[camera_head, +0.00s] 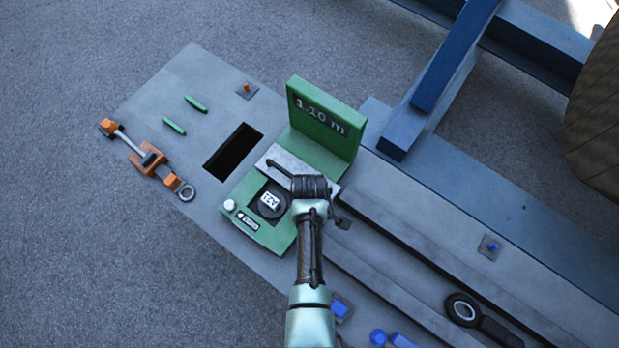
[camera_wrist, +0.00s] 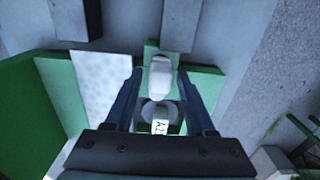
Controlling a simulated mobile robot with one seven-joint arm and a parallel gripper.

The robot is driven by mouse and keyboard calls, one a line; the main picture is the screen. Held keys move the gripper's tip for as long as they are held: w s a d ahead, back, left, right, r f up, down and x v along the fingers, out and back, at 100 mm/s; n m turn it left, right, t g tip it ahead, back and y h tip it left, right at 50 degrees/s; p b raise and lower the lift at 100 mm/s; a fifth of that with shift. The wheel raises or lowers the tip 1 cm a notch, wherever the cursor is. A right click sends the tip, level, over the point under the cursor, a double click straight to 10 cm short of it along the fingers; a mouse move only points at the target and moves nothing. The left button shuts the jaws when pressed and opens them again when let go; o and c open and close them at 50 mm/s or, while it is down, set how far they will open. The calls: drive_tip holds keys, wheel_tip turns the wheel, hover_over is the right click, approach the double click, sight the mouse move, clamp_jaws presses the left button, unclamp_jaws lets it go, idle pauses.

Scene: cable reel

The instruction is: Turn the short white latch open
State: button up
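The short white latch (camera_wrist: 160,76) shows in the wrist view as a pale, rounded upright piece over a green base. Below it in the picture is a round grey part with a white label (camera_wrist: 160,127). My gripper (camera_wrist: 160,92) is open. Its two dark fingers stand to the left and right of the latch, with a visible gap on each side. In the head view my gripper (camera_head: 309,187) is over the green unit (camera_head: 268,234). I cannot clearly make out the latch there; my gripper hides part of the unit.
A green display panel (camera_head: 325,120) reading "1.10 m" stands upright close behind my gripper. A pale metal plate (camera_wrist: 105,88) lies beside the latch. The bench (camera_head: 190,80) has a dark rectangular opening (camera_head: 232,151) and an orange clamp (camera_head: 150,161) at left. Blue beams (camera_head: 455,60) rise at upper right.

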drive_tip(key=shift+o, duration=0.4)
wheel_tip(320, 180, up, 13)
drive_tip(key=shift+b, duration=0.4)
idle(0.6)
